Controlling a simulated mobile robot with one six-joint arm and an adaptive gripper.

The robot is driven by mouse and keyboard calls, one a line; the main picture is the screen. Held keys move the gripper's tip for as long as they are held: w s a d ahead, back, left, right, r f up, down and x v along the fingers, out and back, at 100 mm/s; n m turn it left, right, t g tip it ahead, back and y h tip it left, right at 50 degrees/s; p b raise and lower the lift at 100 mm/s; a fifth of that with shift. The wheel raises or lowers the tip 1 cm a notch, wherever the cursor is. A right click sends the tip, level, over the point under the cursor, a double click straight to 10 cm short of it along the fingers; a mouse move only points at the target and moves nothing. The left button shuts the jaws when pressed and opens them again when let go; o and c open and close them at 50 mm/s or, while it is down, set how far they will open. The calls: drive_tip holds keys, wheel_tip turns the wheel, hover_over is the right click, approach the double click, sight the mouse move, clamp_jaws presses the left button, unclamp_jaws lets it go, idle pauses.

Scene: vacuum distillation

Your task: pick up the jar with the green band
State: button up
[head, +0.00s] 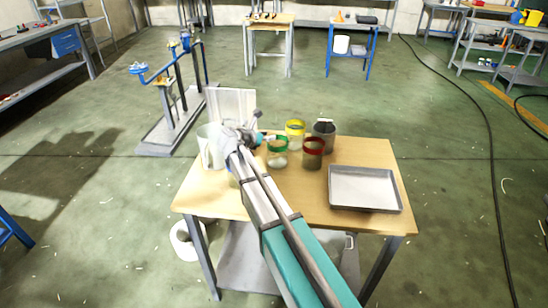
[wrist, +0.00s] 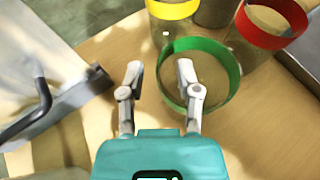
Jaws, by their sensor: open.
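The jar with the green band (head: 277,154) stands on the wooden table, in the middle of a group of jars. In the wrist view its green band (wrist: 228,64) shows from above, and the jar looks clear with a pale inside. My gripper (wrist: 160,68) is open and empty, its two fingers pointing toward the jars. The left fingertip is left of the jar, over bare table. In the head view my gripper (head: 262,137) is just left of the jar.
A yellow-banded jar (head: 295,129) stands behind, a red-banded jar (head: 313,148) to the right, a dark jar (head: 324,129) behind that. A metal tray (head: 365,187) lies on the table's right side. A whitish container (head: 208,150) stands left. The table's front right (head: 335,218) is bare.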

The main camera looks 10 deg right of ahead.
drive_tip(key=shift+w+d+f, duration=0.25)
drive_tip(key=shift+w+d, duration=0.05)
drive_tip(key=shift+d, duration=0.1)
clamp_jaws()
idle(0.4)
